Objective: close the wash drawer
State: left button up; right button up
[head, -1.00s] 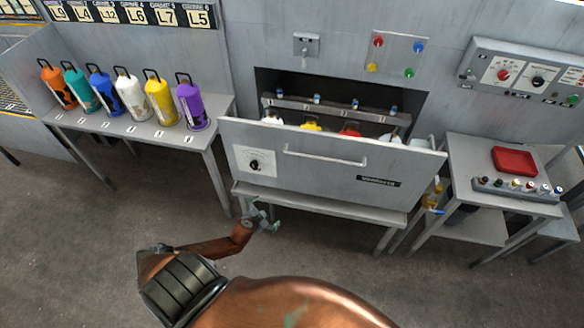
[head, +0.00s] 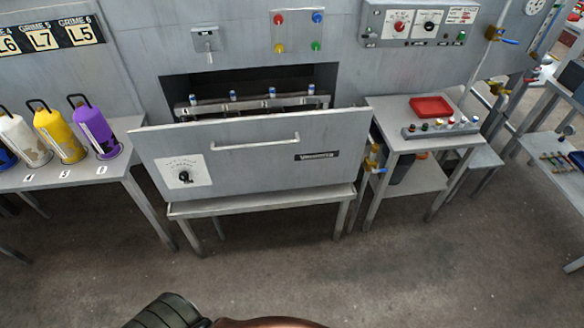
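The wash drawer (head: 250,160) is a wide grey metal front with a long bar handle (head: 255,142), a dial at its left and a dark label at its right. It stands out from the dark wall opening (head: 250,82), so it is partly open. A rail with several small nozzles (head: 252,101) shows behind its top edge. What lies inside is hidden by the front. Neither gripper is in view; only part of my own body shows at the bottom edge.
A left table (head: 70,178) holds several cylinders, including a purple one (head: 95,128) and a yellow one (head: 60,135). A right table (head: 387,112) carries a red tray (head: 431,106) and a row of small knobs. The floor (head: 290,265) before the drawer is clear.

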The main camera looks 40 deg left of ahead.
aim_at(257, 152)
jog(key=i, duration=1.3)
jog(key=u, duration=1.6)
jog(key=i, duration=0.7)
jog(key=u, duration=0.9)
